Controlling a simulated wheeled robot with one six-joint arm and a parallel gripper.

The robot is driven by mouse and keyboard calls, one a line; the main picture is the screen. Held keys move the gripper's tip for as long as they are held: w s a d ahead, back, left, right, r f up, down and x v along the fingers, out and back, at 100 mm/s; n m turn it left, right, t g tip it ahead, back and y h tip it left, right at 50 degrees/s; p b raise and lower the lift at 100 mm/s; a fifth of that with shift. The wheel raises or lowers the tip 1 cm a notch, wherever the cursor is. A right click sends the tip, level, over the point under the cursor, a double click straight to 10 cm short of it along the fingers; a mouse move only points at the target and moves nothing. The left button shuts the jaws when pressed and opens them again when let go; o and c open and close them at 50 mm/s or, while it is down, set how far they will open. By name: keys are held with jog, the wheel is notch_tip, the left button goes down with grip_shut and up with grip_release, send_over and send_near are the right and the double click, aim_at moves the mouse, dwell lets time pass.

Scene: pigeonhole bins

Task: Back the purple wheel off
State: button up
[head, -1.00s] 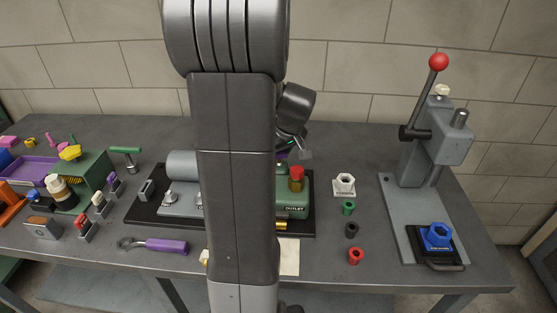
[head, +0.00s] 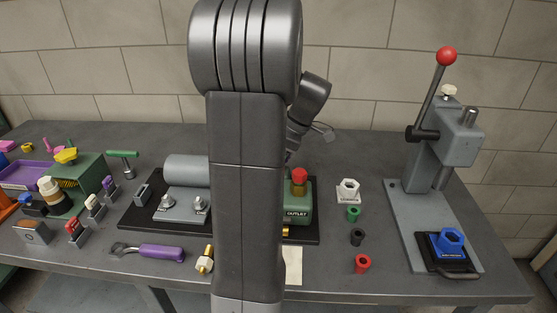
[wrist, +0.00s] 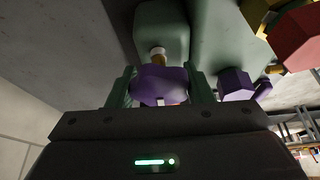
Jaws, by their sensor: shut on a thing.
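The purple wheel (wrist: 155,82) shows in the wrist view, on a brass stem coming out of a green body (wrist: 163,25). My gripper (wrist: 162,86) has its two green fingers on either side of the wheel and is shut on it. In the head view my own arm hides the wheel and the fingers.
A second purple knob (wrist: 235,84) is right of the fingers in the wrist view. In the head view, a red-capped part (head: 299,181) rises from the green outlet block (head: 298,205). A press (head: 440,150) stands at right. A purple-handled wrench (head: 160,252) lies in front.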

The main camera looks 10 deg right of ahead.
jog(key=shift+n, duration=0.6)
jog(key=shift+g, duration=0.3)
jog(key=o, duration=1)
jog(key=v, duration=1.4)
jog(key=shift+f, duration=0.1)
jog(key=x, duration=1.3)
jog(key=shift+a+f, duration=0.2)
jog(key=shift+f, duration=0.15)
jog(key=shift+r, duration=0.1)
